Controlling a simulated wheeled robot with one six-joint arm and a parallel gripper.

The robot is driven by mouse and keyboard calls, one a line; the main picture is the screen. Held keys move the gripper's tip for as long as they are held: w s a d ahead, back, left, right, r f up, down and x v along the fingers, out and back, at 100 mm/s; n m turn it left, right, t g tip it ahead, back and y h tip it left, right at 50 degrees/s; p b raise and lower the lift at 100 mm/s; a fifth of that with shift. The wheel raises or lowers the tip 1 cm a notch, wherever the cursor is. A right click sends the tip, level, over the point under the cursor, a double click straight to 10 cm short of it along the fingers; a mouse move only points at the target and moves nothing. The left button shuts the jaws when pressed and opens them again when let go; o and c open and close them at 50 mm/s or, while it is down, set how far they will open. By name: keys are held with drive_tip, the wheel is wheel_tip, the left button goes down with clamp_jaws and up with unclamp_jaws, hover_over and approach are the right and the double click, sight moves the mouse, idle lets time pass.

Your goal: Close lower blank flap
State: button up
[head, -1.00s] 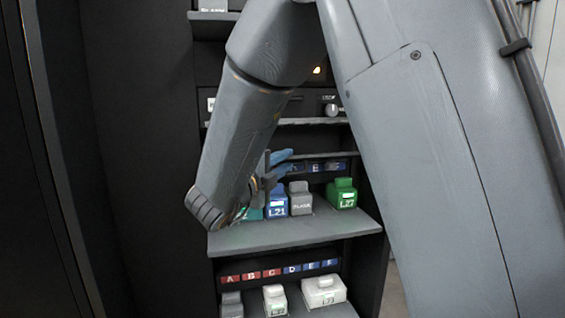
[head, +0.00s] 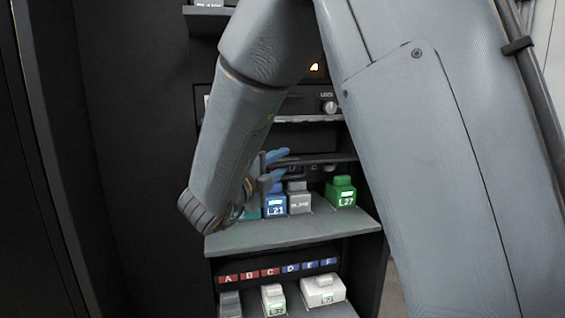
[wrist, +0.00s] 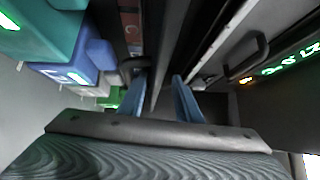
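A thin dark flap (head: 318,160) crosses the rack bay above the upper row of cartridges. I take it for the lower blank flap, though its label is not readable. In the wrist view its long edge (wrist: 172,45) runs away past my fingers. My gripper (head: 280,164) has blue fingers and is at the left part of this flap, partly hidden by my forearm. In the wrist view the two fingers of my gripper (wrist: 159,88) stand apart, with the flap's edge appearing between or just beyond them. I cannot tell whether they touch it.
Below stand a teal cartridge (head: 250,213), a blue L21 cartridge (head: 275,204), a grey blank one (head: 299,202) and a green L27 one (head: 341,195) on a grey shelf (head: 290,235). White cartridges (head: 323,291) sit lower. A handle (wrist: 258,50) shows in the wrist view.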

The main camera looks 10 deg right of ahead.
drive_tip(key=s+a+f+b, duration=0.2)
drive_tip(key=s+a+f, duration=0.1)
drive_tip(key=s+a, duration=0.1)
drive_tip(key=shift+a+f, duration=0.25)
drive_tip(key=shift+a, duration=0.45)
drive_tip(key=shift+s, duration=0.1)
idle(0.5)
drive_tip(key=b+v, duration=0.3)
drive_tip(key=v, duration=0.4)
drive_tip(key=shift+s+a, duration=0.3)
